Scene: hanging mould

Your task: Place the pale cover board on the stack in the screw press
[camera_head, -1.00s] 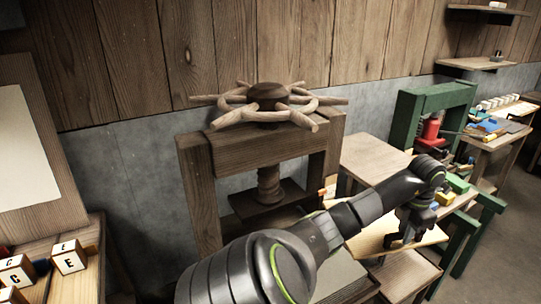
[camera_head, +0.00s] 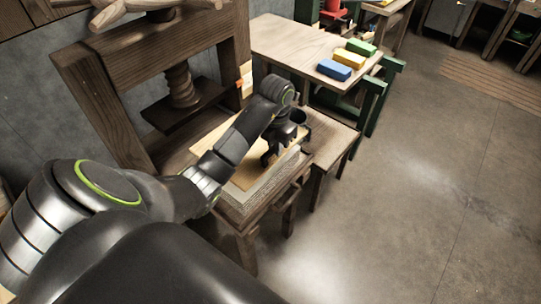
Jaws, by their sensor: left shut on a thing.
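The dark wooden screw press (camera_head: 95,105) stands at the left, with its screw (camera_head: 181,84) and pressing plate (camera_head: 185,106) raised above the bed. A layered grey stack (camera_head: 258,194) lies on the press bed, its front edge showing. The pale cover board (camera_head: 247,177) is over the stack, partly hidden by my arm. My left gripper (camera_head: 275,158) is shut on the board near its right front side. I cannot tell whether the board touches the stack. My right gripper is not in view.
A low wooden stool (camera_head: 333,142) stands right of the press. Behind it, a wooden table (camera_head: 290,40) bears blue (camera_head: 334,70), yellow (camera_head: 349,59) and green (camera_head: 361,47) blocks. A green frame (camera_head: 378,95) stands beside it. The floor at right is clear.

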